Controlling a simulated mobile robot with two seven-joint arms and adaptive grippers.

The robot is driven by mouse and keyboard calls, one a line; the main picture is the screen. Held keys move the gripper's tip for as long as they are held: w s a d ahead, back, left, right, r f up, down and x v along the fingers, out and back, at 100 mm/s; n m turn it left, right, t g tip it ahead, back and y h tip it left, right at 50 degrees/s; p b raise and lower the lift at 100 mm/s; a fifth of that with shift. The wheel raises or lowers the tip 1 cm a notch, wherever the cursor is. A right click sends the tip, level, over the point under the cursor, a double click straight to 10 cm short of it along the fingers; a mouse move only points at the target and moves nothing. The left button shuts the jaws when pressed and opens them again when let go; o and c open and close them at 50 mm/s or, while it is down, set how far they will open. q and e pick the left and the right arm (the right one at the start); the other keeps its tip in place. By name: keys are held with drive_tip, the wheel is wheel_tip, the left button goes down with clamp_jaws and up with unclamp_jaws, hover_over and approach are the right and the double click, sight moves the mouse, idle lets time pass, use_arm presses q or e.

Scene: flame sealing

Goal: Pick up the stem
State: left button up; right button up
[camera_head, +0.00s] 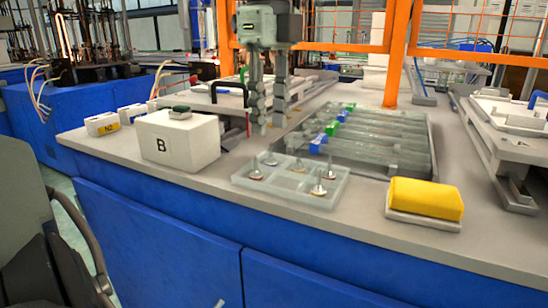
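Several small metallic stems stand upright in a pale translucent tray (290,188) near the front of the bench. One stem (271,158) is at the back left, another stem (256,174) is at the front left, and a third stem (318,188) is at the front right. My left gripper (269,122) hangs pointing down behind the tray, above and apart from the stems. Its two fingers are parallel with a gap between them, and I see nothing held. My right gripper is not in view.
A white box marked B (180,142) stands left of the tray. A rack of glass tubes (365,140) with blue and green parts lies behind right. A yellow sponge-like block (426,198) lies at right. Orange frame posts (397,55) rise behind. The bench's front strip is clear.

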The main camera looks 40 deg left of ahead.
sight(271, 144)
use_arm(q)
wheel_tip(271, 144, down, 5)
drive_tip(key=shift+r, duration=0.2)
drive_tip(key=shift+d, duration=0.1)
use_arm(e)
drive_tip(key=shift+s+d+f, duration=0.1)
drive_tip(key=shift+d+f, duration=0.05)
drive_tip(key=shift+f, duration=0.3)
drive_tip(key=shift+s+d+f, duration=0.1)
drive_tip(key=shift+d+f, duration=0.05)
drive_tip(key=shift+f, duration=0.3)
use_arm(q)
drive_tip(key=shift+c, duration=0.2)
clamp_jaws()
